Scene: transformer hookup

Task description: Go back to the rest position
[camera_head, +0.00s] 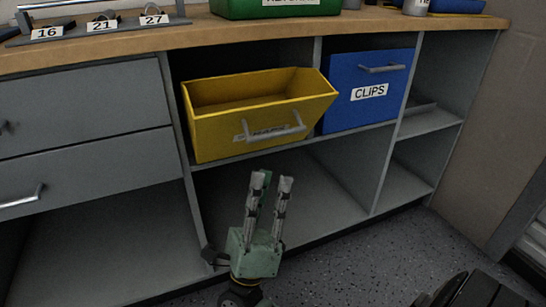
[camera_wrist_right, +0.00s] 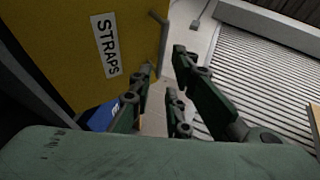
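My right gripper (camera_head: 271,182) is in the lower middle of the head view, fingers pointing up, spread apart and empty. It appears in front of the cabinet, below the yellow bin (camera_head: 215,135). The bin sits in an upper compartment, pulled partly out, with its open top showing and no contents visible. Its grey handle (camera_head: 276,133) is clear of my fingers. In the right wrist view the fingers (camera_wrist_right: 166,62) are apart with nothing between them, and the yellow bin (camera_wrist_right: 70,45) with a STRAPS label (camera_wrist_right: 106,45) is close by at upper left. My left gripper is out of view.
A blue CLIPS bin (camera_head: 345,112) stands in the compartment to the right. Grey drawers (camera_head: 80,110) are at left, and the lower compartments (camera_head: 325,185) look empty. The wooden worktop (camera_head: 180,37) carries a green bin (camera_head: 275,8) and a numbered rack (camera_head: 95,34). Speckled floor (camera_head: 380,255) lies in front.

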